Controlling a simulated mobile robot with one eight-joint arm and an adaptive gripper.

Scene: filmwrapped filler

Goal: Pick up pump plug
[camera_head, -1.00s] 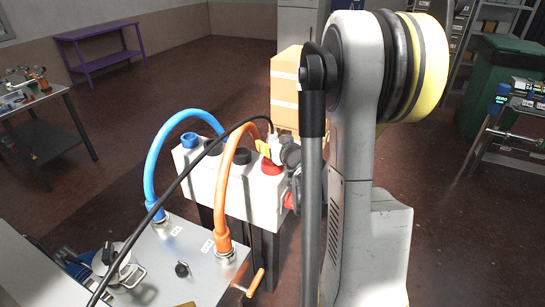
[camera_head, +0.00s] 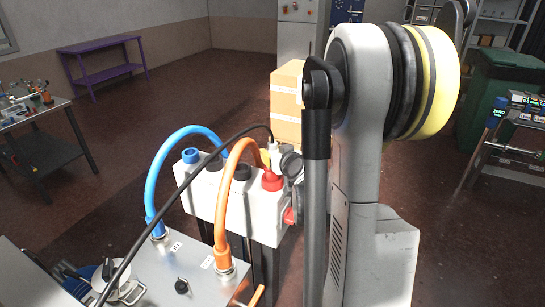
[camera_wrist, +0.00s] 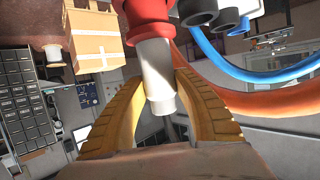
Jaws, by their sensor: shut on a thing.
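The pump plug (camera_head: 274,154) is a white cylinder with a black cable. It stands above a red round part (camera_head: 271,181) at the right end of the white socket box (camera_head: 230,212). In the wrist view the white plug (camera_wrist: 157,78) runs into a red collar (camera_wrist: 146,16). My gripper (camera_wrist: 160,95) has its yellow fingers on both sides of the plug and is shut on it. In the head view only a bit of yellow finger (camera_head: 265,158) shows beside the plug. I cannot tell whether the plug is clear of its socket.
A blue hose (camera_head: 160,165) and an orange hose (camera_head: 224,200) arch close by from a grey unit (camera_head: 185,262). The black cable (camera_head: 190,180) crosses in front of the box. A cardboard box (camera_head: 287,105) stands behind. The floor at the back left is open.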

